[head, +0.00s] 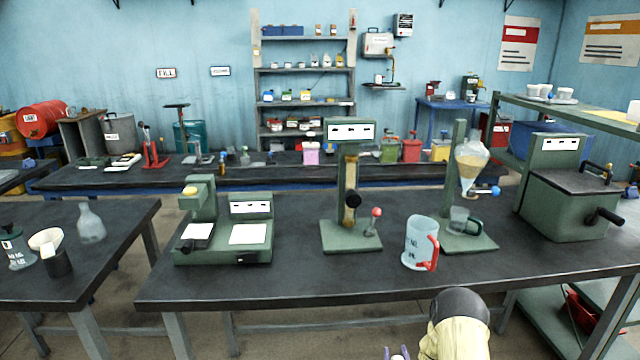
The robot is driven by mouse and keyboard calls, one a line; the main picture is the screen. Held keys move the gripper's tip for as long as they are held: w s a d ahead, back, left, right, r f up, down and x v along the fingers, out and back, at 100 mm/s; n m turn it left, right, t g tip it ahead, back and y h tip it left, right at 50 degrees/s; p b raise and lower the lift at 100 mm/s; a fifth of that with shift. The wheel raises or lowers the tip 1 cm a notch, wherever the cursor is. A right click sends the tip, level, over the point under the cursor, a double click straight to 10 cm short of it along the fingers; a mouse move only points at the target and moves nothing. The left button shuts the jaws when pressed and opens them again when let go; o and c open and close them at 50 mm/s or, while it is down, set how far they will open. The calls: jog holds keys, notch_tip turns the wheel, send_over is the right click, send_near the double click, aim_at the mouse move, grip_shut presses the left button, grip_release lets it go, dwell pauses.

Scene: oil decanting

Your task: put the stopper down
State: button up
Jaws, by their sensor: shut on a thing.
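My gripper (397,354) shows only as pale purple fingertips at the bottom edge, in front of the near bench. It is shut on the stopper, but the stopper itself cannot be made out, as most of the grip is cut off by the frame. A glass separating funnel (470,170) with tan liquid hangs on a green stand (459,145). A small glass cup with a dark handle (463,221) stands on the stand's base under it. A clear jug with a red handle (418,243) stands to the left of the stand.
The near bench (330,284) has a bare strip along its front. A green balance-like device (223,238), a gauge stand (350,222) and a green box with a crank (568,205) stand on it. The left bench holds a flask (90,224) and other vessels.

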jog(key=shift+a+f, duration=2.4)
jog(key=shift+f, duration=1.7)
jog(key=s+r+p, duration=0.2)
jog(key=r+p, duration=0.5)
jog(key=r, duration=0.3)
jog(key=s+r+p, duration=0.2)
jog(key=r+p, duration=0.6)
jog(key=r, duration=0.2)
jog(key=shift+r+y, duration=0.3)
jog(key=shift+d+f, duration=0.15)
jog(key=s+f, duration=0.4)
jog(key=f, duration=0.1)
jog(key=shift+s+f, duration=0.15)
jog(key=shift+s, duration=0.1)
jog(key=shift+f, duration=0.1)
